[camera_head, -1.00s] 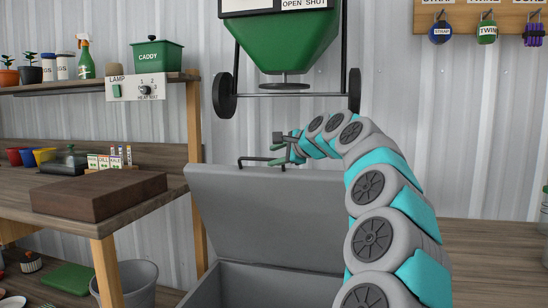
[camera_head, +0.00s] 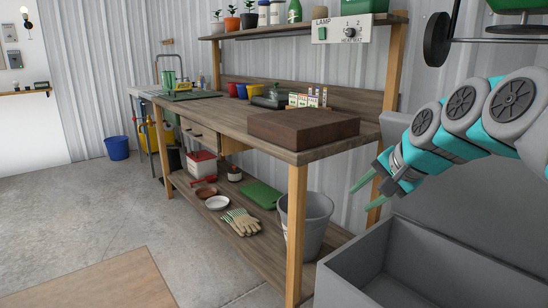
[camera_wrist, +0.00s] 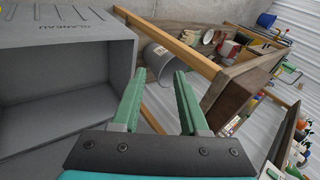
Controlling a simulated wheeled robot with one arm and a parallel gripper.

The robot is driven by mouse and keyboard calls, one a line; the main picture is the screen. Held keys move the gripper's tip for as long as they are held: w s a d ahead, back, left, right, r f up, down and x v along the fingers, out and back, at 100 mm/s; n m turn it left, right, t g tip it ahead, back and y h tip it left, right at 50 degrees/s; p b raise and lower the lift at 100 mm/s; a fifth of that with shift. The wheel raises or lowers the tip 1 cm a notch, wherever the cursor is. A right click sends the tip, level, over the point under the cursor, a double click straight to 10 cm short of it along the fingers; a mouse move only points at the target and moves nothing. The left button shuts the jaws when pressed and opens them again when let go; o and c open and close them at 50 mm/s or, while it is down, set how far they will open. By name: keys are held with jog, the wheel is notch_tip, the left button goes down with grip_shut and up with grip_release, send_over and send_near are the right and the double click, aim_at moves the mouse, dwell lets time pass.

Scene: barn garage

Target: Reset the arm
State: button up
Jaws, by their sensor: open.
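My gripper (camera_head: 368,190) is at the right of the head view, at the end of my teal and grey arm. Its two green fingers are apart, with nothing between them. It hangs in the air above and beside the open grey box (camera_head: 345,282), left of the box's raised lid. In the wrist view my gripper (camera_wrist: 160,82) also shows open and empty, with the grey box (camera_wrist: 122,62) to its left and a grey bucket (camera_wrist: 158,62) beyond the fingertips.
A wooden workbench (camera_head: 225,125) holds a dark brown block (camera_head: 303,130), pots and packets. Its lower shelf carries gloves (camera_head: 241,222), a green tray (camera_head: 262,194) and the bucket (camera_head: 318,208). A blue bucket (camera_head: 117,148) stands far left. The concrete floor at left is mostly clear.

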jog(key=s+a+f+n+g+h, duration=0.1)
jog(key=s+a+f+n+g, duration=0.4)
jog(key=s+f, duration=0.7)
jog(key=s+f+n+g+h, duration=0.1)
jog(key=s+f, duration=0.4)
jog(key=s, duration=0.5)
jog(key=s+f+n+g+h, duration=0.1)
jog(key=s+f+n+g, duration=0.2)
jog(key=s+f, duration=0.3)
jog(key=s, duration=0.5)
jog(key=shift+s+d+h, duration=0.2)
jog(key=shift+d+h, duration=0.1)
jog(key=shift+d, duration=0.1)
